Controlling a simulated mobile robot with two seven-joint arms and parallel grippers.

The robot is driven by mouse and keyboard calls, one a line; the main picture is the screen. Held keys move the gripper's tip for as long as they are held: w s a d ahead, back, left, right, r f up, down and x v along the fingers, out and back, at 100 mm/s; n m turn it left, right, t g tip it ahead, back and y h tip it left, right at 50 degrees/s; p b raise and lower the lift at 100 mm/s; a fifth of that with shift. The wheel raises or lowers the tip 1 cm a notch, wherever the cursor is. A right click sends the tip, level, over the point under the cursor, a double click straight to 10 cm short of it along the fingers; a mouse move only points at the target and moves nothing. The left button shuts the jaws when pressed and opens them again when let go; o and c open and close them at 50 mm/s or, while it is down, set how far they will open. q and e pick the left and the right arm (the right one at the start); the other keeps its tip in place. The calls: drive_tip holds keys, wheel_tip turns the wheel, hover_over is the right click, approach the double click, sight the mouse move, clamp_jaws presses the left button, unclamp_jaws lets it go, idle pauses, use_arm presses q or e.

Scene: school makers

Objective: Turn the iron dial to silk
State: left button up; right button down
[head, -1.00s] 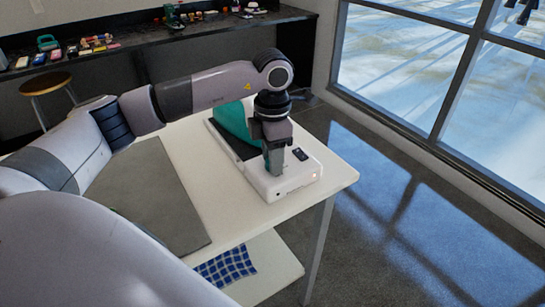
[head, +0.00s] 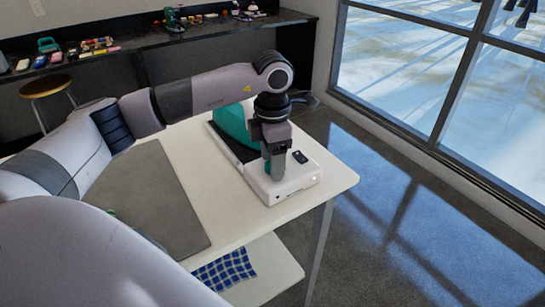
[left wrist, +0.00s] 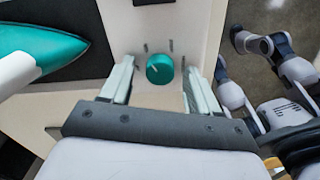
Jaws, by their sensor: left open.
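The teal iron (head: 232,124) rests on its white and black base (head: 296,184) on the table; its teal nose also shows at the left of the left wrist view (left wrist: 45,48). The round teal dial (left wrist: 160,69) with a light pointer line sits on the white base, with small dark marks around it. My left gripper (head: 276,172) points down over the base's front part and hides the dial in the head view. In the left wrist view its open fingers (left wrist: 160,77) stand on either side of the dial, with gaps visible. My right gripper is not in view.
A dark panel (head: 300,157) lies on the base beside my gripper. A grey mat (head: 150,195) covers the table's left part. A blue checked cloth (head: 225,269) lies on a lower shelf. A stool (head: 46,86) and a cluttered counter stand behind.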

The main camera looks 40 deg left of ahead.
use_arm(q)
wheel_tip(320, 180, up, 7)
drive_tip(key=shift+r, duration=0.1)
idle(0.3)
idle(0.4)
